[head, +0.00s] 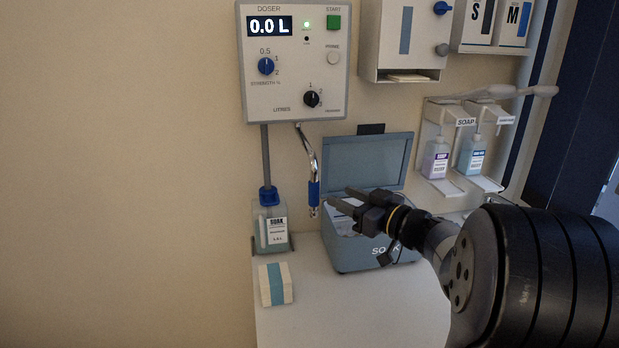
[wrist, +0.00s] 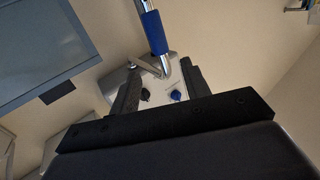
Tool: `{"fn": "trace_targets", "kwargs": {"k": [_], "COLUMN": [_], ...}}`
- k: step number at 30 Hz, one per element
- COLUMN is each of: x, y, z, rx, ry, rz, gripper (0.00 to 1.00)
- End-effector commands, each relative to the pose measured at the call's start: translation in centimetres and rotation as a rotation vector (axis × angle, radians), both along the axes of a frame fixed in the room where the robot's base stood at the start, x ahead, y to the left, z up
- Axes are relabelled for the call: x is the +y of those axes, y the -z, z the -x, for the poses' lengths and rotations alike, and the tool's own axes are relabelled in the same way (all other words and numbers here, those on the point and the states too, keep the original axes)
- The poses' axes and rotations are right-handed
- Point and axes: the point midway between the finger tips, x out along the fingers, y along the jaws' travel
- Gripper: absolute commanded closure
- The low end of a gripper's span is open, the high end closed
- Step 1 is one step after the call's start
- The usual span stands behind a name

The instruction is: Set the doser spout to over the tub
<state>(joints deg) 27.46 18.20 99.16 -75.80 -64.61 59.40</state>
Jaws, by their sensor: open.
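The doser (head: 295,60) is a white wall box reading 0.0 L with a green light. Its chrome spout (head: 308,150) hangs below it and ends in a blue sleeve (head: 314,195). The spout end points down just left of the tub (head: 368,255), a grey-blue box marked SOAK with its lid raised. My gripper (head: 338,200) is open, with its fingers pointing left above the tub, close to the right of the sleeve. In the wrist view the spout's blue sleeve (wrist: 154,32) shows beyond the open fingers (wrist: 160,85), with no contact visible. The tub's inside is partly hidden by my gripper.
A SOAK bottle (head: 271,228) stands left of the spout on the white counter (head: 345,315). A blue-and-white block (head: 275,285) lies in front of it. Soap dispensers (head: 455,155) hang at right. My arm covers the counter's right side.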

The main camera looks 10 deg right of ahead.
Motion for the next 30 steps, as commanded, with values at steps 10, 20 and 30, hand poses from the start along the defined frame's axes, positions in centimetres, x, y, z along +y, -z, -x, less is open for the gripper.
{"fn": "trace_targets", "kwargs": {"k": [10, 20, 30], "x": [3.6, 5.5, 5.6], "y": [-0.1, 0.0, 0.0], "z": [-5.2, -8.2, -8.4], "rx": [0.001, 0.001, 0.001], "ry": [-0.003, -0.001, 0.0], "rz": [-0.001, -0.001, -0.001], "gripper": [0.55, 0.55, 0.59]}}
